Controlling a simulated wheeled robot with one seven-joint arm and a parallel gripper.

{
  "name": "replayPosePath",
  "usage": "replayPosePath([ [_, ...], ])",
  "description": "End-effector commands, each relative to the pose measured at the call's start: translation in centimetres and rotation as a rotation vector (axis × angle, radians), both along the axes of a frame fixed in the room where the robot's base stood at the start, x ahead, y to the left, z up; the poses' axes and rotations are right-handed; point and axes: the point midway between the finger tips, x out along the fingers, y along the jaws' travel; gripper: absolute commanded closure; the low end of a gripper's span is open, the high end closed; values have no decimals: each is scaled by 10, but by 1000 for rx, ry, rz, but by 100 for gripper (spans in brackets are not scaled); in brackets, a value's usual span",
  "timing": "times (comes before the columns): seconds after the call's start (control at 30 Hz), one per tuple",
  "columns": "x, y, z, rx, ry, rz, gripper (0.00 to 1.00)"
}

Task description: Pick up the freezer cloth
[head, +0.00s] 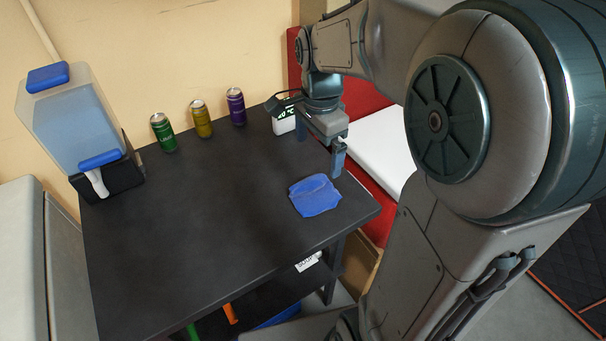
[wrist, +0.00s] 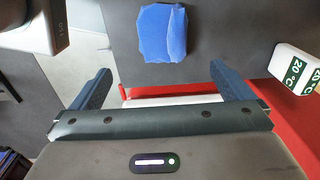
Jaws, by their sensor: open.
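The blue cloth (head: 315,196) lies crumpled and flat on the dark table near its right front corner. In the wrist view, the cloth (wrist: 162,33) is at the top centre, beyond the fingertips. My gripper (head: 338,160) is above the table's right edge, just behind and to the right of the cloth, apart from it. In the wrist view, my gripper (wrist: 160,78) has its two blue fingers spread wide with nothing between them.
On the dark table (head: 210,240) stand a green can (head: 163,133), yellow can (head: 202,120), purple can (head: 236,107) and blue-capped dispenser (head: 75,120). A white box marked 20 °C (wrist: 295,68) is near my gripper. The table's middle is clear.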

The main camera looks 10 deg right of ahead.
Motion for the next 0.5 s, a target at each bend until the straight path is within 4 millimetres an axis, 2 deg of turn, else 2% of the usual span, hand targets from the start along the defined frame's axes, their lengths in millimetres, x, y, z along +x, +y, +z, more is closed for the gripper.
replayPosePath([
  [0.17, 5, 1, -18, 0, 15, -57, 0],
  [0.5, 5, 1, -80, 0, 14, -54, 0],
])
